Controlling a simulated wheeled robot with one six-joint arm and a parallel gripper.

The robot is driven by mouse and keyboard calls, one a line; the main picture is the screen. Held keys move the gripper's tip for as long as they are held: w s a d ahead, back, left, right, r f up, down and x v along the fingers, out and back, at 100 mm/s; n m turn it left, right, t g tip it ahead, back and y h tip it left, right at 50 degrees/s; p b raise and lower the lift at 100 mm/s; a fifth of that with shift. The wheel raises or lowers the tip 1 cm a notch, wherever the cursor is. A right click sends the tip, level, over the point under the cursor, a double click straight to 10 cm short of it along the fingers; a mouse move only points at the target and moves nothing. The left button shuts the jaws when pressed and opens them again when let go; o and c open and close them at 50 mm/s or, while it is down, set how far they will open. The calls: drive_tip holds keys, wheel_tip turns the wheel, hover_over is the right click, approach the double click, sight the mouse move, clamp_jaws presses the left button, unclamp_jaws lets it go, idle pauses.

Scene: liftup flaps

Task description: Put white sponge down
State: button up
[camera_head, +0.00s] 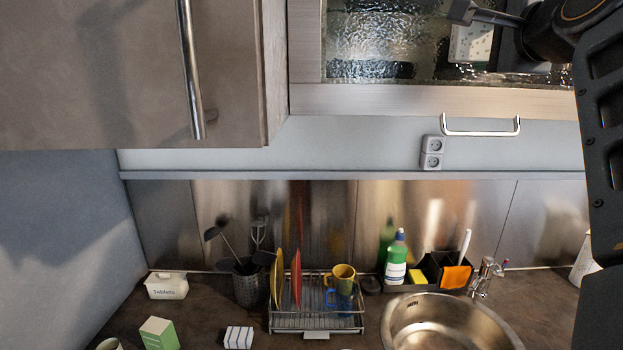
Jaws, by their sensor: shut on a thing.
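My gripper (462,11) is at the top right, in front of the rippled glass of the upper cabinet and high above the counter. It is shut, and its grip is partly hidden by my dark arm and the frame's top edge. A pale speckled block (470,46) with a green side shows just below the fingertip. It looks like the white sponge, though glass and reflections blur its outline. Its contact with the jaws is not clearly visible. The dark brown counter (210,300) lies below.
The glass flap has a bar handle (481,132). A dish rack (317,318) with plates and mugs, a sink (440,325), a green bottle (396,258), a black caddy (440,272), a striped block (239,338) and a green box (159,333) are below.

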drive_tip(key=w+p, duration=0.3)
drive_tip(key=w, duration=0.3)
drive_tip(key=shift+w+r, duration=0.1)
drive_tip(key=shift+w, duration=0.2)
drive_tip(key=d+p, duration=0.1)
drive_tip(key=d, duration=1.3)
drive_tip(key=shift+s+d, duration=0.15)
drive_tip(key=shift+d, duration=0.15)
drive_tip(key=shift+c, duration=0.6)
